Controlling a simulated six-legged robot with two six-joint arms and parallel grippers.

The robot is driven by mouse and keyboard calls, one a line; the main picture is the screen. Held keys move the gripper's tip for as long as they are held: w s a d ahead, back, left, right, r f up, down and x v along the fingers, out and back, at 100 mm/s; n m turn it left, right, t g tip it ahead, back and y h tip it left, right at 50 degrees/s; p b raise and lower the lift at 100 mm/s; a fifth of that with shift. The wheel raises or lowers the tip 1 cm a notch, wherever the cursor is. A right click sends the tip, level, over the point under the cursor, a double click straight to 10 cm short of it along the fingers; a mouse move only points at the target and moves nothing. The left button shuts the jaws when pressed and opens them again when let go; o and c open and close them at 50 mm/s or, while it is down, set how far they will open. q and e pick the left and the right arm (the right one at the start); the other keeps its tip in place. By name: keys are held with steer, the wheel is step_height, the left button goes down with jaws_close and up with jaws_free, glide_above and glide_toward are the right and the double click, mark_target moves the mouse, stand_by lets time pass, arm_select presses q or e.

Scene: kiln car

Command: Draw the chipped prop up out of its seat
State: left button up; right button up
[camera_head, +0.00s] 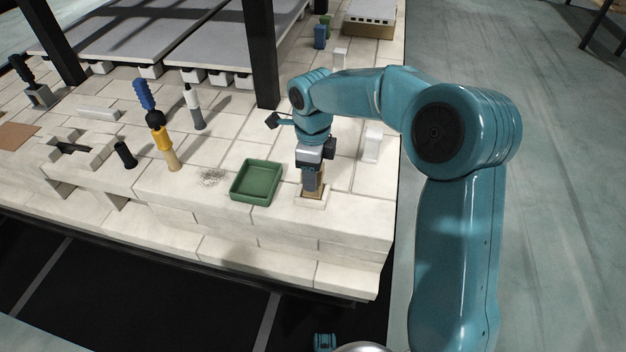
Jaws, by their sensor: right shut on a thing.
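My right gripper (312,183) points straight down near the front right corner of the brick deck. It is shut on a short tan prop (313,192), and its fingers hide most of that prop. The prop's lower end stands upright in a pale square seat (310,204). I see no clear gap between prop and seat, and any chip is hidden or too small to tell. My left gripper is not in view.
A green tray (256,181) sits close left of the seat. A black post (261,60) rises behind. The deck's front edge is near.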

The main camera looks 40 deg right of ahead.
steer(key=shift+r+p, duration=0.35)
steer(key=shift+r, duration=0.05)
stand_by(0.4)
steer(key=shift+r+p, duration=2)
steer(key=shift+r, duration=0.4)
steer(key=shift+a, duration=0.1)
